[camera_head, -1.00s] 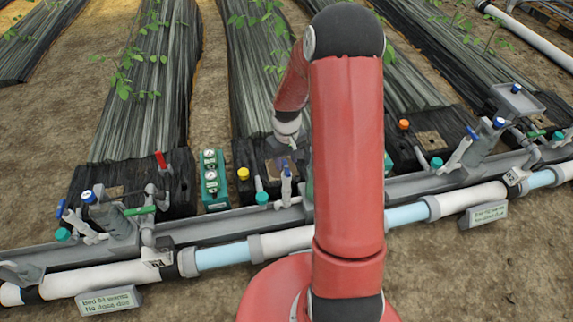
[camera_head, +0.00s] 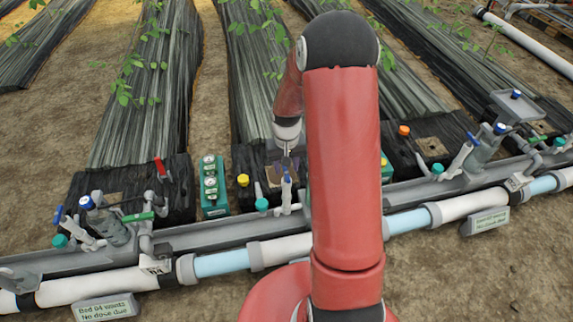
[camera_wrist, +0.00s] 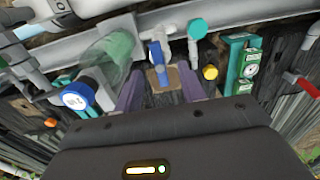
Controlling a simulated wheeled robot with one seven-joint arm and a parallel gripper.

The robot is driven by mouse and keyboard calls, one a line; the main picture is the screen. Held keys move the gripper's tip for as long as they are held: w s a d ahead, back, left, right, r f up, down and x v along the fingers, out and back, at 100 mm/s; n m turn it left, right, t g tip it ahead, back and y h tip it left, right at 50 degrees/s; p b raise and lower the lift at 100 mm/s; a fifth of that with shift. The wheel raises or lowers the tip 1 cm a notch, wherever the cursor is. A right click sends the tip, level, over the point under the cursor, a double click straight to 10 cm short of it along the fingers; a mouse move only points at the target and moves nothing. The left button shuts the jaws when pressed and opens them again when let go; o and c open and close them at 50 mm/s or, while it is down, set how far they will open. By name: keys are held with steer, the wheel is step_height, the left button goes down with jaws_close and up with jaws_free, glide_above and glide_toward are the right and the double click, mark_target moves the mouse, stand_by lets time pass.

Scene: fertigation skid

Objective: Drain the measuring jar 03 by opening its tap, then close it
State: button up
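In the wrist view my gripper (camera_wrist: 161,90) has two purple fingers spread apart with nothing held between them. A grey tap with a blue handle (camera_wrist: 156,50) stands beyond and between the fingertips; I cannot tell whether they touch it. A clear greenish jar (camera_wrist: 112,52) lies left of the tap, and a round blue cap with a white label (camera_wrist: 76,98) is below it. The label is too small to read surely. In the head view my gripper (camera_head: 287,158) points down just above the blue-handled tap (camera_head: 287,182). My red arm hides the jar there.
A teal-capped pipe (camera_wrist: 197,32), a yellow cap (camera_wrist: 210,72) and a green gauge block (camera_wrist: 243,68) stand close right of the tap in the wrist view. A red-handled valve (camera_head: 160,165) and another jar (camera_head: 112,228) stand left in the head view. Bare soil lies in front.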

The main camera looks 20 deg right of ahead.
mark_target(286, 173)
steer(key=shift+f, duration=0.1)
steer(key=shift+f+b, duration=1.7)
steer(key=shift+f, duration=0.5)
jaws_close()
